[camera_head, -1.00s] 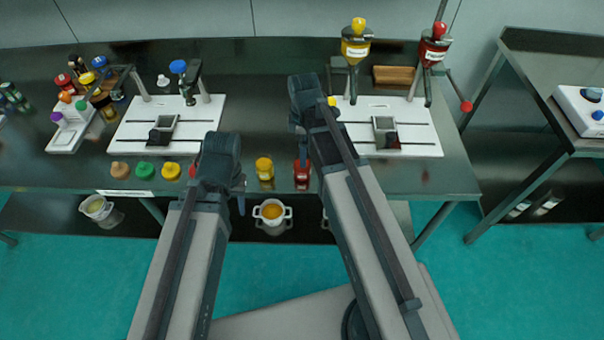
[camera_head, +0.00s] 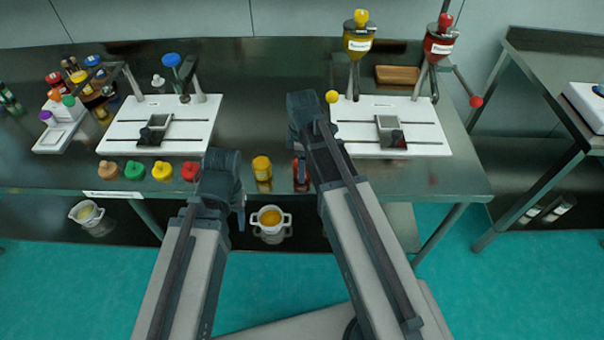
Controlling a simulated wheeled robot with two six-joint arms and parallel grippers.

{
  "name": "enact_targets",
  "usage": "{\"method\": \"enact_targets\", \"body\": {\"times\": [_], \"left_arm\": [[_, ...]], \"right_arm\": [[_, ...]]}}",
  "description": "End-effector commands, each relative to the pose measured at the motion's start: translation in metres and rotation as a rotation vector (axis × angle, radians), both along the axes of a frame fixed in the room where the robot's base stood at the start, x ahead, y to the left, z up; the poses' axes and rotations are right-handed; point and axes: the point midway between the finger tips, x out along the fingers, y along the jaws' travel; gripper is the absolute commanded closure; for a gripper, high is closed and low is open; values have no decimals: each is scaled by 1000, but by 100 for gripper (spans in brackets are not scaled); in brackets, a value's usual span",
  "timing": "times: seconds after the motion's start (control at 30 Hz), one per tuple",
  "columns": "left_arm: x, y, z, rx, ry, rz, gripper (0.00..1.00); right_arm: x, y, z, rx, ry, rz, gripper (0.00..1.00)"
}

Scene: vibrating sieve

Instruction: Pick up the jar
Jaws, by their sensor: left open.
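A small yellow jar (camera_head: 262,168) stands near the front edge of the steel table (camera_head: 350,182), between my two arms. A red jar (camera_head: 300,173) stands just right of it, partly hidden by my right arm. My left gripper (camera_head: 240,211) is open and empty at the table's front edge, left of and nearer than the yellow jar; the arm's wrist hides most of it. My right arm's wrist is over the table, right of the jars. Its gripper is hidden behind the arm.
Brown, green, yellow and red lids (camera_head: 134,170) line the front left edge. Two white sieve plates (camera_head: 158,124) (camera_head: 420,135) stand behind; yellow and red hoppers (camera_head: 357,40) (camera_head: 439,42) rise above the right one. White-handled cups (camera_head: 270,218) (camera_head: 88,213) sit on the lower shelf.

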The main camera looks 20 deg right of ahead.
Motion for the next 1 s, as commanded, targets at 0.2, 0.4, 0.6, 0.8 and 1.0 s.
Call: {"method": "enact_targets", "body": {"times": [0.2,0.4,0.6,0.8,1.0], "left_arm": [[0,0,-11,0,0,0,50],[0,0,-10,0,0,0,50],[0,0,-10,0,0,0,50],[0,0,-10,0,0,0,50],[0,0,-10,0,0,0,50]], "right_arm": [[0,0,-11,0,0,0,0],[0,0,-10,0,0,0,11],[0,0,-10,0,0,0,47],[0,0,-10,0,0,0,83],[0,0,-10,0,0,0,89]]}}
